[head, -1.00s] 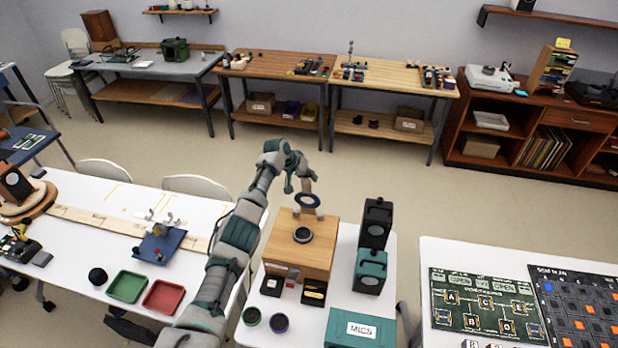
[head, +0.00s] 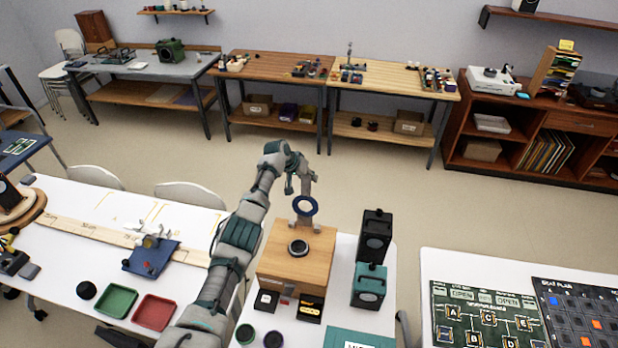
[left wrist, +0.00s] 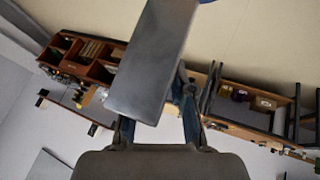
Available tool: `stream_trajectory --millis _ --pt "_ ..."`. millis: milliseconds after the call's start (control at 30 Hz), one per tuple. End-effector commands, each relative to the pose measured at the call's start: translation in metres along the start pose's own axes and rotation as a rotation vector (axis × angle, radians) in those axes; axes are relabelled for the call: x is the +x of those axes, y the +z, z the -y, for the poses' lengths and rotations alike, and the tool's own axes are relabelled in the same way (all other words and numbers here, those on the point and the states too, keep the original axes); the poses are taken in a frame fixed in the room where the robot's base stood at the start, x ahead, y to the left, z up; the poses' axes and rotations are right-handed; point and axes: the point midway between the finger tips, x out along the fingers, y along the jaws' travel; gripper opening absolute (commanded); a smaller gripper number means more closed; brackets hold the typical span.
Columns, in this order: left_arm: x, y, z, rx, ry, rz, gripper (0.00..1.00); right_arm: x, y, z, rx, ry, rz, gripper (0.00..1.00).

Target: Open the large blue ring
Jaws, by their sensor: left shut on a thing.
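The large blue ring (head: 305,205) stands nearly upright above the back of a wooden box (head: 290,268), its open face toward me. A pale grey stem shows below it. A smaller dark ring (head: 298,247) lies on the box's top. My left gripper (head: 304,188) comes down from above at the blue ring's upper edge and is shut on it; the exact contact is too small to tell. In the left wrist view a large grey slab (left wrist: 152,62) lies at the fingers and hides part of them, with a bit of blue at the top edge. My right gripper is not in view.
Black and teal speakers (head: 370,285) stand right of the box. Small black items (head: 309,308) sit in front of it. Green (head: 116,301) and red (head: 154,312) trays lie on the left table. Open floor lies behind the box.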

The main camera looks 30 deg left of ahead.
Motion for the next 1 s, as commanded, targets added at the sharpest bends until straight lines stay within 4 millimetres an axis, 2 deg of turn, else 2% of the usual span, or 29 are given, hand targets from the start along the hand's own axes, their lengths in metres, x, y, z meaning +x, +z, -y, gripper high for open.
stream_trajectory --millis 33,133,167,200,267,667,867,1000 --pt "0.008 0.010 0.006 -0.003 -0.010 0.022 0.00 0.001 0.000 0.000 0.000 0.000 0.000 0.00" --pt "0.008 0.010 0.006 -0.003 -0.010 0.023 0.00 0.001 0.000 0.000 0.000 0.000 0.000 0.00" --pt "0.008 0.010 0.006 -0.003 -0.010 0.023 0.25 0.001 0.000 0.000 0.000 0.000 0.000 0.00" --pt "0.008 0.010 0.006 -0.003 -0.010 0.024 0.35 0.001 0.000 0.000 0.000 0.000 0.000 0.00" --pt "0.008 0.010 0.006 -0.003 -0.010 0.024 0.48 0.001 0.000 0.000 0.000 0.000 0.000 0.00" --pt "0.002 0.007 0.005 -0.005 -0.007 0.016 0.48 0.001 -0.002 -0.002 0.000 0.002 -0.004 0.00" --pt "-0.022 0.005 0.005 0.000 -0.006 0.011 0.48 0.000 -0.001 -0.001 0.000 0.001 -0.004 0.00" --pt "-0.051 0.005 0.004 0.000 -0.007 0.008 0.48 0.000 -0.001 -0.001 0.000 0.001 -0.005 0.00"
